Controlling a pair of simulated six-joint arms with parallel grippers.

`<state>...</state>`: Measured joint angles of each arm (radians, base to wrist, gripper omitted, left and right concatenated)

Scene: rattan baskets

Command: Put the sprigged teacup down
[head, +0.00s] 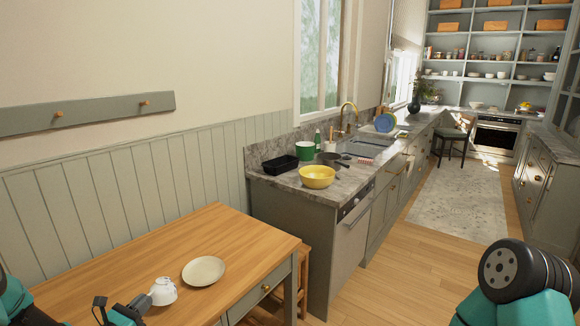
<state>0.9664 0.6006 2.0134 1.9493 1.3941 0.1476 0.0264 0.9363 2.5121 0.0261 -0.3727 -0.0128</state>
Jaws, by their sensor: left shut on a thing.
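The sprigged teacup (163,292), white with a faint pattern, is at the lower left in the head view. It looks tilted and sits over the wooden table (200,236); I cannot tell whether it touches the tabletop. My left gripper (139,303) is shut on the teacup from its left side, and the fingers hide part of that side. My right gripper is out of the picture; only part of my right arm shows at the lower right.
A cream plate (204,271) lies on the table just right of the teacup. The table behind them is bare. A stone counter beyond holds a yellow bowl (316,177), a green pot (305,150) and a black tray (280,165).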

